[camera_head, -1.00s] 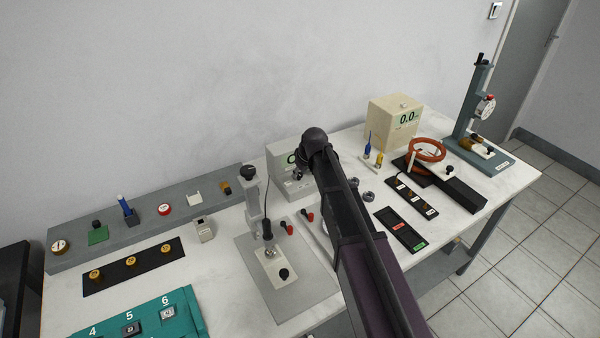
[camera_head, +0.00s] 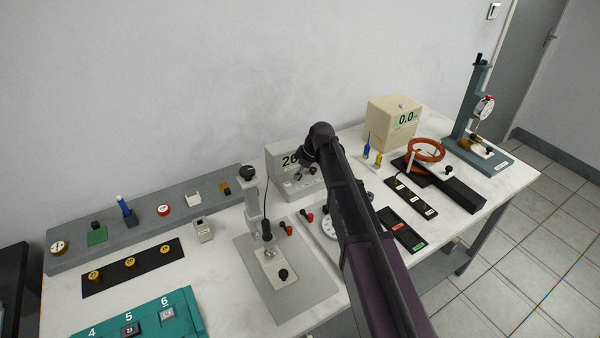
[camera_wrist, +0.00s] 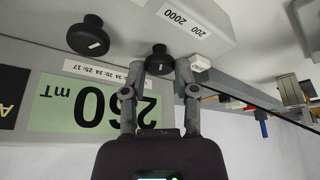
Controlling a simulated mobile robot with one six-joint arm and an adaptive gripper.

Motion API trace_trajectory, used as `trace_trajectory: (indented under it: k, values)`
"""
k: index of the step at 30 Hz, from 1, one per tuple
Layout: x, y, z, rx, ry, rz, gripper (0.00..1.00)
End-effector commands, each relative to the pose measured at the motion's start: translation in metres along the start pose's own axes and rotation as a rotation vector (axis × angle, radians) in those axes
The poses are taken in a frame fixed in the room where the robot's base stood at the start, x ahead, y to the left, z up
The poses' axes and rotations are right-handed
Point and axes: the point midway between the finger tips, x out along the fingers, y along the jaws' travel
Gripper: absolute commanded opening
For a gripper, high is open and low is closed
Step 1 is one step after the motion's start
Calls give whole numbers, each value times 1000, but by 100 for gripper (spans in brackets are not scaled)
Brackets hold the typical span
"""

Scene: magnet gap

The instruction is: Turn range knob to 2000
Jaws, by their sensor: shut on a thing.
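The meter (camera_head: 281,150) is a pale box on the bench with a green display (camera_head: 290,160). In the wrist view, upside down, the display (camera_wrist: 92,104) reads 260 mT. A label (camera_wrist: 183,20) there reads 200 and 2000. My gripper (camera_wrist: 158,66) is shut on a black knob (camera_wrist: 159,61) near that label, with one finger on each side. The knob has a small white mark. A second black knob (camera_wrist: 87,35) is to its left, apart from the fingers. In the head view my gripper (camera_head: 300,170) is at the meter's front, partly hidden by my arm.
A small white block (camera_wrist: 200,62) is close beside the right finger. A grey stand with a probe (camera_head: 267,230) stands left of the meter. Blue and yellow plugs (camera_head: 378,159) and a cream box (camera_head: 390,115) are to the right.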

Motion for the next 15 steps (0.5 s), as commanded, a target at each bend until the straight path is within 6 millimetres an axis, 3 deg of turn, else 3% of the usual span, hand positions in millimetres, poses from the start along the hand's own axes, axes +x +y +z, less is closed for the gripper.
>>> trace_trajectory:
  k: [7,8,9,11,15]
  values:
    - [0,0,3,0,-6,1,0]
    - [0,0,2,0,-6,1,41]
    - [0,0,2,0,-6,1,53]
    - [0,0,2,1,-5,1,71]
    - [0,0,1,1,-3,1,73]
